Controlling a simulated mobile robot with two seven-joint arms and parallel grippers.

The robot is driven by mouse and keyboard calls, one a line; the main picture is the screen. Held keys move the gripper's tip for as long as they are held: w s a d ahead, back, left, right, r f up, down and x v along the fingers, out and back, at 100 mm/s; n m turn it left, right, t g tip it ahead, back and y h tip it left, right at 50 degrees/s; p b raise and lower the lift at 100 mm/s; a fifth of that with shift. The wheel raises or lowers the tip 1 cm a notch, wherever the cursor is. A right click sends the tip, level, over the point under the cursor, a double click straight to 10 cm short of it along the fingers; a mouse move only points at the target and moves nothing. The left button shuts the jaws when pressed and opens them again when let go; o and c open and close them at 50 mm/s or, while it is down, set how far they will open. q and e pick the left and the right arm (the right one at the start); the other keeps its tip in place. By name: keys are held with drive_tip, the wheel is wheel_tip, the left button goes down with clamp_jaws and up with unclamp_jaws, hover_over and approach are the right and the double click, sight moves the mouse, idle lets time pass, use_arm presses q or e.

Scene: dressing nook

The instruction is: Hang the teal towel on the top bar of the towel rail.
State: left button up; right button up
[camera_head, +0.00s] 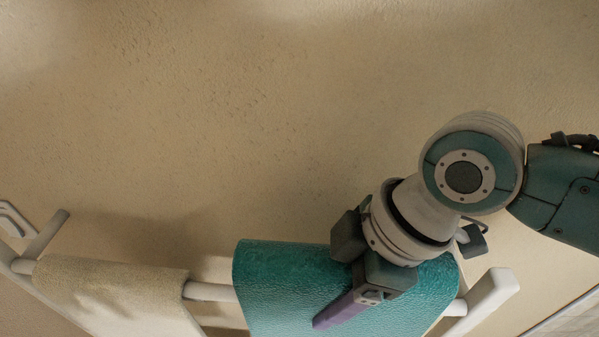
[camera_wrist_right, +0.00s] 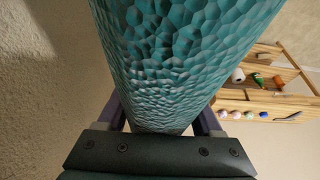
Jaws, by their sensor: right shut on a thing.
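The teal towel (camera_head: 285,285) lies over the white bar of the towel rail (camera_head: 208,292) in the head view, hanging down on the near side. My right gripper (camera_head: 342,310) is shut on the teal towel near its right part, from above. One purple finger shows there; the other is hidden. In the right wrist view the teal towel (camera_wrist_right: 180,50) fills the middle, between the two fingers of my right gripper (camera_wrist_right: 160,122). The lower end of the towel is out of view. My left gripper is not in view.
A beige towel (camera_head: 110,285) hangs on the same bar to the left, with a short bare stretch between the two. The rail's right end bracket (camera_head: 490,297) is close to my gripper. A wooden shelf (camera_wrist_right: 285,101) with small items shows in the right wrist view.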

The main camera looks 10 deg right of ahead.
wheel_tip(320, 180, down, 8)
drive_tip(key=b, duration=0.6)
idle(0.4)
drive_tip(key=o, duration=1.6)
drive_tip(key=shift+c, duration=0.2)
